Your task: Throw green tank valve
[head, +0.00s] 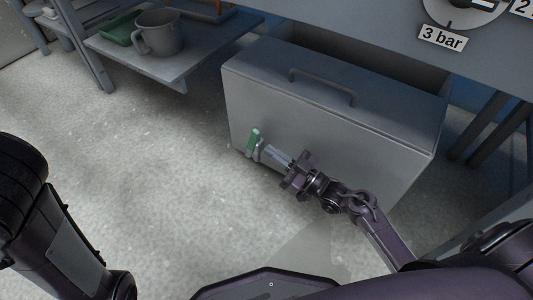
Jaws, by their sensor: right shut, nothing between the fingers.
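The tank (330,140) is a large grey box on the floor under the bench, with a bar handle on its lid. The valve's green lever (253,139) stands near the lower left of its front face, roughly upright with a slight tilt. My right gripper (268,154) is shut and empty, its fingertips just right of the lever and its grey fitting. I cannot tell whether the fingers touch them. Part of my left arm shows at the left edge, but its gripper is out of view.
A grey shelf (165,65) at the upper left holds a grey jug (159,36) and a green tray (118,30). A gauge dial with a "3 bar" label (442,38) is at the upper right. The floor left of the tank is clear.

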